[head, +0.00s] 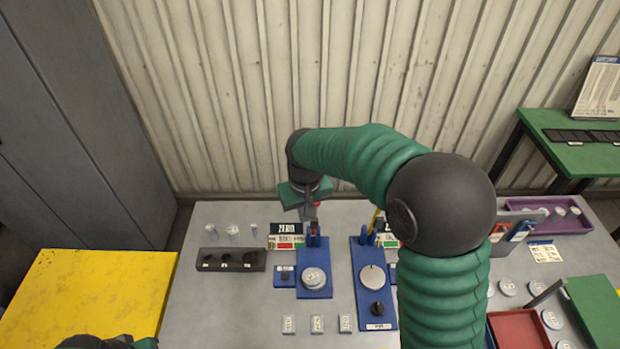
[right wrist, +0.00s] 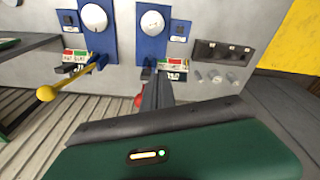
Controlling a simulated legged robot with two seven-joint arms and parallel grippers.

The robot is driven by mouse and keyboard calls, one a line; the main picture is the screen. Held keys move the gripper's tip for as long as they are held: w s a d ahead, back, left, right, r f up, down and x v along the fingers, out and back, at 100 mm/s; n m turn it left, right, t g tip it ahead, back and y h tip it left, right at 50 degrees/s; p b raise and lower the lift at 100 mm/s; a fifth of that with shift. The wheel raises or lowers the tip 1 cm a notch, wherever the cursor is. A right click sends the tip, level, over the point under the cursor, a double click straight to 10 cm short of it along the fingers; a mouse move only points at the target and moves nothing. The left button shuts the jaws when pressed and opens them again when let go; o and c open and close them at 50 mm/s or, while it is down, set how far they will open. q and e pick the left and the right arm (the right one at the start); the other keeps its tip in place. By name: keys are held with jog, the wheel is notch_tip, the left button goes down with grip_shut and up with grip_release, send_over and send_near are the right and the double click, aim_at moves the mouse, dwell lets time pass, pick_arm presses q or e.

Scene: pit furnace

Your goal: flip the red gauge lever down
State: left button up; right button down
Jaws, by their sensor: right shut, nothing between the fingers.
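My right gripper (head: 312,219) is above the back edge of the left blue gauge board (head: 315,258), pointing down. Its fingers (right wrist: 157,82) are shut with nothing between them. The red lever's knob (right wrist: 139,101) shows right beside the fingers in the right wrist view, partly covered by them; I cannot tell whether they touch. In the head view a bit of the red knob (head: 316,204) shows at the gripper. Most of the lever's shaft is hidden. The left board carries a round pale dial (head: 314,278). My left gripper is not in view.
A second blue board (head: 362,300) with a dial stands to the right; its yellow lever (right wrist: 75,80) sticks out in the right wrist view. A dark block with holes (head: 231,259) lies to the left. Small labelled weights (head: 317,324) stand in front. A corrugated wall (head: 240,90) is behind.

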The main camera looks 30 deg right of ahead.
jog(key=w+d+r+m+p, duration=0.1)
jog(key=w+d+r+p, duration=0.1)
jog(key=w+r, duration=0.3)
jog(key=w+d+r+m+g+p, duration=0.1)
jog(key=w+d+r+p, duration=0.2)
jog(key=r, duration=0.3)
jog(key=shift+w+d+r+m, duration=0.2)
jog(key=shift+w+d+m, duration=0.1)
jog(key=shift+w+d, duration=0.55)
jog(key=shift+a, duration=0.2)
jog(key=s+f+p, duration=0.3)
jog(key=f+p, duration=0.2)
jog(key=f, duration=0.6)
jog(key=shift+a, duration=0.35)
jog(key=shift+w+f, duration=0.1)
jog(key=shift+f, duration=0.1)
